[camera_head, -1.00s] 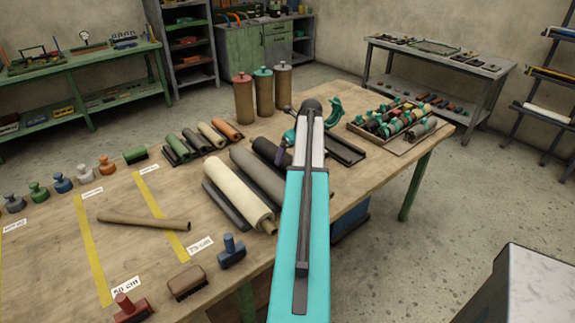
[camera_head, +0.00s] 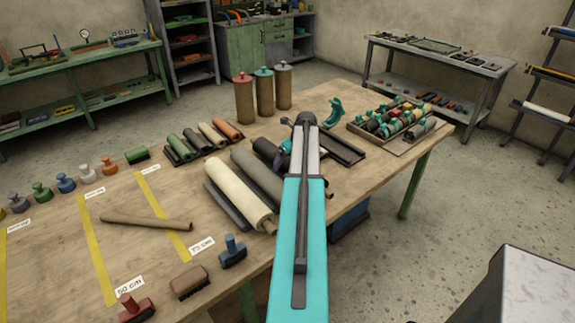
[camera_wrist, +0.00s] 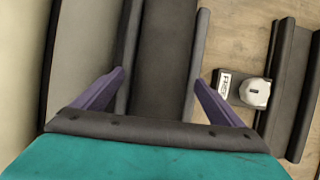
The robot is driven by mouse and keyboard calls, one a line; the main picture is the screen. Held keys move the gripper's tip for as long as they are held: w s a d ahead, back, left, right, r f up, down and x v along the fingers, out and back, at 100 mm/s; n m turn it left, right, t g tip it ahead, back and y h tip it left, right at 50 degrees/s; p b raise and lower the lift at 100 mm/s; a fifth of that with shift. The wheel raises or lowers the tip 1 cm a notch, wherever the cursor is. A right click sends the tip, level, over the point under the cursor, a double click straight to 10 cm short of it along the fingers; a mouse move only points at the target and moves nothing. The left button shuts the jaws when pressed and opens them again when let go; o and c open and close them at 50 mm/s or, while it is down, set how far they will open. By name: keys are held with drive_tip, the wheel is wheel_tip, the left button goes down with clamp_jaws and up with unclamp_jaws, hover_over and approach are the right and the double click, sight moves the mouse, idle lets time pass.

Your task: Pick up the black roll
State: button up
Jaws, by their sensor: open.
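The black roll (camera_head: 265,149) lies on the table, right of the grey roll, and my arm hides part of it in the head view. In the wrist view the black roll (camera_wrist: 166,55) runs up the picture between two dark rails. My gripper (camera_wrist: 161,80) is open, with its purple fingers spread to either side of the roll. The fingers appear above or beside it; I cannot tell how deep they reach or whether they touch. In the head view my gripper is mostly hidden behind my arm.
A grey roll (camera_head: 256,178) and a cream roll (camera_head: 237,192) lie close on the left. An empty dark cradle (camera_head: 341,148) lies on the right, with a white knob (camera_wrist: 255,93) beside it. A crate of small rolls (camera_head: 363,131) stands further right.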

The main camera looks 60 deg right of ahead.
drive_tip(key=shift+c, duration=0.5)
drive_tip(key=c, duration=1.8)
drive_tip(key=shift+d+r, duration=0.1)
drive_tip(key=shift+r, duration=0.05)
drive_tip(key=shift+c, duration=1.4)
drive_tip(key=shift+w+r, duration=0.1)
drive_tip(key=shift+r, duration=0.1)
drive_tip(key=shift+r+b, duration=1.35)
drive_tip(key=shift+r, duration=3.4)
